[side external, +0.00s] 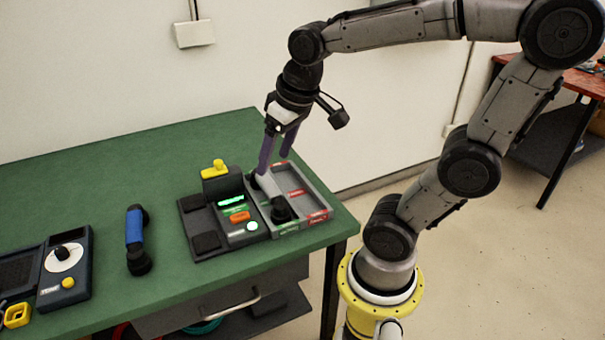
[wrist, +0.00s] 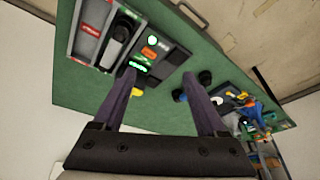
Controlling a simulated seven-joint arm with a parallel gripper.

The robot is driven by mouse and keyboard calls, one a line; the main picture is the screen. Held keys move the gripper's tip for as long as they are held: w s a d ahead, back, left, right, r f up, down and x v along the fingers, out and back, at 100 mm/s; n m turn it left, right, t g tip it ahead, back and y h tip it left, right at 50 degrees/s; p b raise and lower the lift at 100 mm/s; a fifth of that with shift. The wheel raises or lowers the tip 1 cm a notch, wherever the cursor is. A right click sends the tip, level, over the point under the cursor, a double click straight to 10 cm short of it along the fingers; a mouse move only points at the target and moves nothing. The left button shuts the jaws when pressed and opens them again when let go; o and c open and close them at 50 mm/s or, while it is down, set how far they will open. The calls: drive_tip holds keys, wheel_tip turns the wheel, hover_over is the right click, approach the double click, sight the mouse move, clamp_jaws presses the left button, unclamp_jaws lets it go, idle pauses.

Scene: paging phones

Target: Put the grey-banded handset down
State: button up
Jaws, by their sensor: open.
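The grey-banded handset (side external: 268,188) has a pale grey grip and black ends. It lies in the left, green-labelled compartment of the grey tray (side external: 318,210). It also shows in the tray in the wrist view (wrist: 117,40), lying lengthwise in its compartment. My gripper (side external: 273,164) is open, its two purple fingers pointing down just above the far end of the handset. In the wrist view my gripper (wrist: 158,77) has its fingers wide apart with nothing between them. From the side, one finger overlaps the handset's far end; I cannot tell whether they touch.
A dark phone base (side external: 221,215) with a yellow knob and lit green displays stands left of the tray. A blue-banded handset (side external: 135,240) lies farther left. A dark blue phone (side external: 65,265) with a white dial sits at the left. The green table (side external: 110,180) is clear behind them.

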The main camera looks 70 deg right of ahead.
drive_tip(key=s+a+n+t, duration=0.1)
drive_tip(key=s+a+n, duration=0.1)
drive_tip(key=s+a, duration=0.2)
drive_tip(key=s, duration=0.2)
drive_tip(key=shift+s+f+n+t+y, duration=0.3)
drive_tip(key=shift+s+f+n+t, duration=0.05)
drive_tip(key=shift+s+n+t, duration=0.05)
idle(1.6)
